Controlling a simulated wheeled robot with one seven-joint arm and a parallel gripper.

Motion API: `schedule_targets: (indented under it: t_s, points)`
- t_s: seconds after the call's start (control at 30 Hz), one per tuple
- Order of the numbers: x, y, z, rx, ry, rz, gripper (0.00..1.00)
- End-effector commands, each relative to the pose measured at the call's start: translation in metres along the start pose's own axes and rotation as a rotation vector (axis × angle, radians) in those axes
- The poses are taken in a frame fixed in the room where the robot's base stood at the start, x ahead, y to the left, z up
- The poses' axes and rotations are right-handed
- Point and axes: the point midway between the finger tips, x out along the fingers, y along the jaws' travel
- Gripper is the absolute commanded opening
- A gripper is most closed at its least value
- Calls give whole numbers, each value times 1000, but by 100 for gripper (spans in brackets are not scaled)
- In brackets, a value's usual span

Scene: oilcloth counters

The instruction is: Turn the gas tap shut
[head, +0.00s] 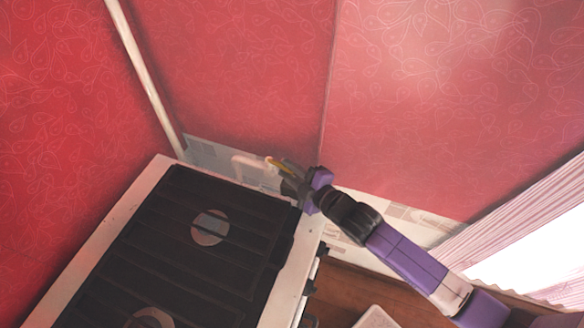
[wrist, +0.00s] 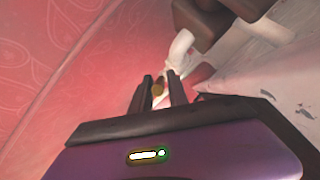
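The gas tap shows as a small brass-yellow piece (wrist: 157,88) in the wrist view, by a white pipe (wrist: 180,48). In the head view a yellow strip (head: 276,162), seemingly its handle, shows at the wall behind the stove's back right corner. My gripper (wrist: 159,84) has its two dark fingers apart, one on each side of the brass piece. A narrow gap seems to show on both sides of it. In the head view my gripper (head: 284,174) reaches the tap from the right and partly hides it. How far the tap is turned I cannot tell.
The stove (head: 150,175) with a black top and pale rim stands left of and below my gripper. Red patterned walls (head: 240,70) close off the back. A brown wooden counter (head: 345,290) with a pale item (head: 374,317) lies right of the stove.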

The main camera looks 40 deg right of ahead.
Motion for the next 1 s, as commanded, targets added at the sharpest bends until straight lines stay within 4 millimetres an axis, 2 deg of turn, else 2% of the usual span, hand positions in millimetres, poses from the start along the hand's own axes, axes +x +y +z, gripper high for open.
schedule_targets:
  t_s: [0.03, 0.07, 0.47, 0.67, 0.8, 1.0]
  points:
    - [0, -2, -1, 1, 2, -2, 30]
    - [0, -1, -1, 1, 2, -1, 36]
    - [-4, 2, 0, 0, 3, 5, 36]
    - [-29, 1, 2, 1, 0, 6, 36]
    - [-53, 0, 1, 0, 0, 5, 36]
    - [-74, 1, 0, 0, 2, 4, 36]
